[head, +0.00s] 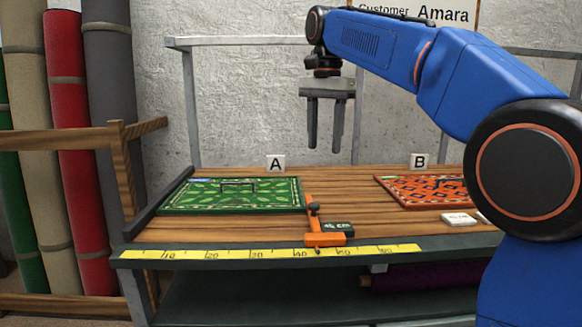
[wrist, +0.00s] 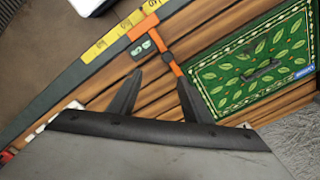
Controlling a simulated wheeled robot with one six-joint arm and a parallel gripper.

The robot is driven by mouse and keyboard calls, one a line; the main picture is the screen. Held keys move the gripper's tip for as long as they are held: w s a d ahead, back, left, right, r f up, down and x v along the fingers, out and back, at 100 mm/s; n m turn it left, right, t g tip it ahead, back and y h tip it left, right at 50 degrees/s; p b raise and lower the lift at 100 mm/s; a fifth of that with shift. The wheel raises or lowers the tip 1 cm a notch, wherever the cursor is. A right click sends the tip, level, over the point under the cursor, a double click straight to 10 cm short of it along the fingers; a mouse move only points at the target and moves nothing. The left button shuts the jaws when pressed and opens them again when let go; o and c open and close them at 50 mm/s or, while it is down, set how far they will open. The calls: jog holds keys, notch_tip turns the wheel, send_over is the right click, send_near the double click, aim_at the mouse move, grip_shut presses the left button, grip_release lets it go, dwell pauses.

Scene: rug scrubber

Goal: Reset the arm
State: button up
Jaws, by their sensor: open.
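My gripper (head: 325,135) hangs from my blue arm above the back of the wooden table (head: 240,230), its two dark fingers pointing down. The fingers are apart with nothing between them. In the wrist view my gripper (wrist: 158,100) also shows open and empty. The gripper is clear of the table top, above and between the green leaf-patterned rug (head: 270,191) on the left and the orange patterned rug (head: 405,190) on the right. My arm hides the right part of the table.
An orange slider tool with a small green display (head: 325,238) sits at the yellow ruler (head: 230,254) on the front edge. Signs A (head: 275,163) and B (head: 420,161) stand behind the rugs. A white block (head: 458,219) lies right. Rolled rugs (head: 67,130) stand left.

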jog(key=s+d+f+n+t, duration=0.1)
jog(key=s+d+f+n, duration=0.1)
jog(key=s+d+f, duration=0.6)
jog(key=s+d+f+n+t, duration=0.1)
jog(key=s+d+f+n, duration=0.25)
jog(key=s+f, duration=0.4)
jog(key=s+d+f+n+t, duration=0.1)
jog(key=s+d+f, duration=0.2)
jog(key=s+f, duration=0.5)
jog(key=s+d+f+n+t, duration=0.1)
jog(key=s+d+f+n, duration=0.1)
jog(key=s+f, duration=0.6)
notch_tip(320, 180, down, 3)
jog(key=shift+s+d+r, duration=0.1)
jog(key=shift+s+d, duration=0.15)
jog(key=shift+d, duration=0.2)
jog(key=shift+c, duration=0.7)
